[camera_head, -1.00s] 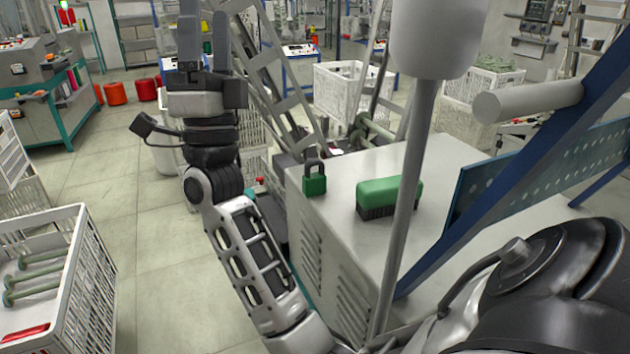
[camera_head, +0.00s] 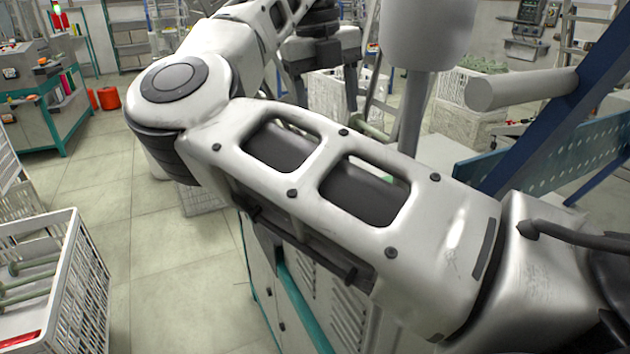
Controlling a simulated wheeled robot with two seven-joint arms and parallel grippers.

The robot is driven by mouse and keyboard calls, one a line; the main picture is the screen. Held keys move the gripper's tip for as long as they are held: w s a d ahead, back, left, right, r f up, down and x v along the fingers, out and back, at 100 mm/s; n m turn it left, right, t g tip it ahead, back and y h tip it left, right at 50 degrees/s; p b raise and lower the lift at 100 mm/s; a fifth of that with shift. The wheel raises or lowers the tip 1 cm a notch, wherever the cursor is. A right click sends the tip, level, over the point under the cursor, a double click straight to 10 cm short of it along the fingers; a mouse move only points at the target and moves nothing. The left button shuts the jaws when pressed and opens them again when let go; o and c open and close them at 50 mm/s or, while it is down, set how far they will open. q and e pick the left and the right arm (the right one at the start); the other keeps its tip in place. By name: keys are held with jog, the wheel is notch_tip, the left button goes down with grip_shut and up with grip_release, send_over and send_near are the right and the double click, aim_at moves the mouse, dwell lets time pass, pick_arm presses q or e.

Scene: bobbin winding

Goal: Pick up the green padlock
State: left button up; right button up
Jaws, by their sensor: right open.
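The green padlock is not visible now; my right arm lies across the place on the grey cabinet (camera_head: 340,312) where it stood. A small green sliver, probably the brush (camera_head: 388,180), shows beside my arm link. My right gripper (camera_head: 325,92) is beyond the arm at upper centre, with its two dark fingers pointing down and apart. My left gripper is not in view.
A grey post with a thick cylinder (camera_head: 428,35) rises right of my gripper. A blue frame (camera_head: 545,135) and perforated panel (camera_head: 600,150) stand at right. A white crate with green bobbins (camera_head: 85,290) is at lower left. Open floor lies between crate and cabinet.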

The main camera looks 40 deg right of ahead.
jog(key=shift+n+t+y, duration=0.5)
jog(key=shift+n+y, duration=0.1)
jog(key=shift+y, duration=0.1)
jog(key=f+b, duration=0.2)
jog(key=w+a+f+b, duration=0.1)
jog(key=f+b, duration=0.2)
jog(key=a+f+b, duration=0.1)
jog(key=f+b, duration=0.2)
jog(key=shift+w+a+f, duration=0.15)
jog(key=shift+f+b, duration=0.35)
jog(key=shift+b, duration=0.1)
jog(key=f+b, duration=0.2)
jog(key=f, duration=0.1)
jog(key=f+b, duration=0.2)
jog(key=shift+w+a+f, duration=0.1)
jog(key=shift+w+a, duration=0.05)
jog(key=shift+a, duration=0.2)
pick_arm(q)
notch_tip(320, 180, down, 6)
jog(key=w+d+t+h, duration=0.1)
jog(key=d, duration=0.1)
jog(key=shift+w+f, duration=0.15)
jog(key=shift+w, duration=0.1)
pick_arm(e)
jog(key=c, duration=1.1)
